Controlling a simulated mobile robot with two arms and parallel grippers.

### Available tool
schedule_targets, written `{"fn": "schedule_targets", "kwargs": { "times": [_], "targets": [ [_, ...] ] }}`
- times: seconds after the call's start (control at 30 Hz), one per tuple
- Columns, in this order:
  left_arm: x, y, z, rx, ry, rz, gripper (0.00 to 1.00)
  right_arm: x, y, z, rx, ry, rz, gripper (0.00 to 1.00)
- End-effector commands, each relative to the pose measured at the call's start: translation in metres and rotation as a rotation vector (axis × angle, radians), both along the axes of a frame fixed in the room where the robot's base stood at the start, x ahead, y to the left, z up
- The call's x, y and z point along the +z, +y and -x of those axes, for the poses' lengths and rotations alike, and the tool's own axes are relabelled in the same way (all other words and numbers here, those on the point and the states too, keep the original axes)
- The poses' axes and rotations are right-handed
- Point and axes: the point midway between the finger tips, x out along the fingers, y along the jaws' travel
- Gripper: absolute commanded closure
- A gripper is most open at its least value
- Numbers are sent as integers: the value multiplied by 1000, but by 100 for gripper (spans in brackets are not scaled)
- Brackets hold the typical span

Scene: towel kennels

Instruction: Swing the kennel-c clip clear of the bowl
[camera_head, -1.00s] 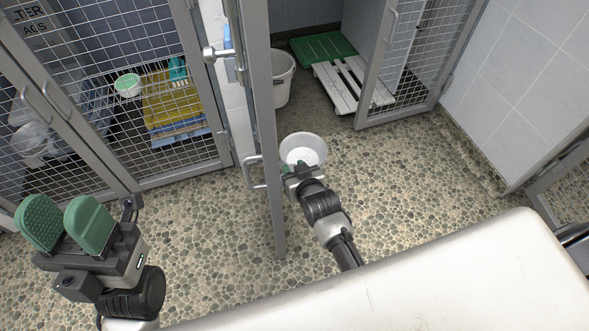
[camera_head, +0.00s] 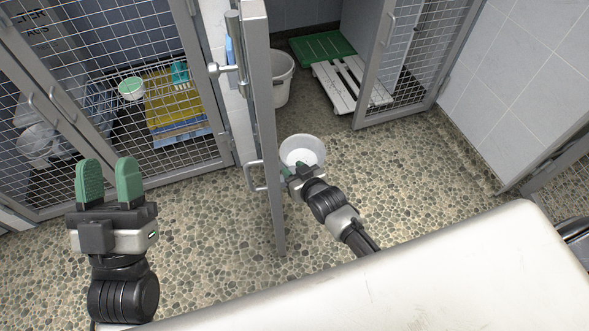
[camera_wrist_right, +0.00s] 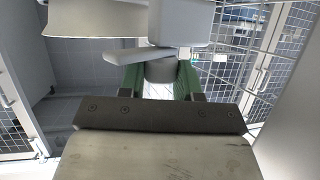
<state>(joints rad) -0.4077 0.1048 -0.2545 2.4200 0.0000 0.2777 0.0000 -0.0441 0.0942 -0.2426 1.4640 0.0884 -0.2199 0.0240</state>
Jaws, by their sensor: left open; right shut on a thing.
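The kennel clip appears in the right wrist view as a grey lever (camera_wrist_right: 138,55) on a grey block, with a short grey cylinder (camera_wrist_right: 160,72) below it. My right gripper (camera_head: 290,173) is shut on this cylinder, one green finger on each side; the wrist view shows it too (camera_wrist_right: 160,84). In the head view the gripper hides the clip. The pale round bowl (camera_head: 303,141) is just behind this gripper, beside the door; a pale rim shows at the top left of the wrist view. My left gripper (camera_head: 103,178) is open and empty, fingers up, at the lower left.
A grey door (camera_head: 262,110) stands edge-on, just left of the bowl, with a handle (camera_head: 254,176) and a latch (camera_head: 225,68). Behind are a white bucket (camera_head: 281,80) and a slatted board (camera_head: 340,85). Closed mesh kennels are at left. The pebbled floor at right is clear.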

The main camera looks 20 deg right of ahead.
Motion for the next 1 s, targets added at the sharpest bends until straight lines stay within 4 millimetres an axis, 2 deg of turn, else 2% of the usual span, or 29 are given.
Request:
{"fn": "schedule_targets", "kwargs": {
  "times": [0.17,0.2,0.33,0.37,0.73,1.0],
  "targets": [
    [0,0,0,0,-2,1,57,-2,2,1,0,4,-4,90],
    [0,0,0,0,-2,1,57,-2,2,1,0,5,-4,64],
    [0,0,0,0,-2,1,57,-2,1,1,-1,4,-3,44],
    [0,0,0,0,-2,1,57,-1,1,1,-1,4,-3,42],
    [0,0,-2,1,18,-6,57,1,0,4,-1,2,-1,42],
    [-27,0,-20,16,289,-82,57,13,-6,27,-1,2,-1,42]
  ]
}}
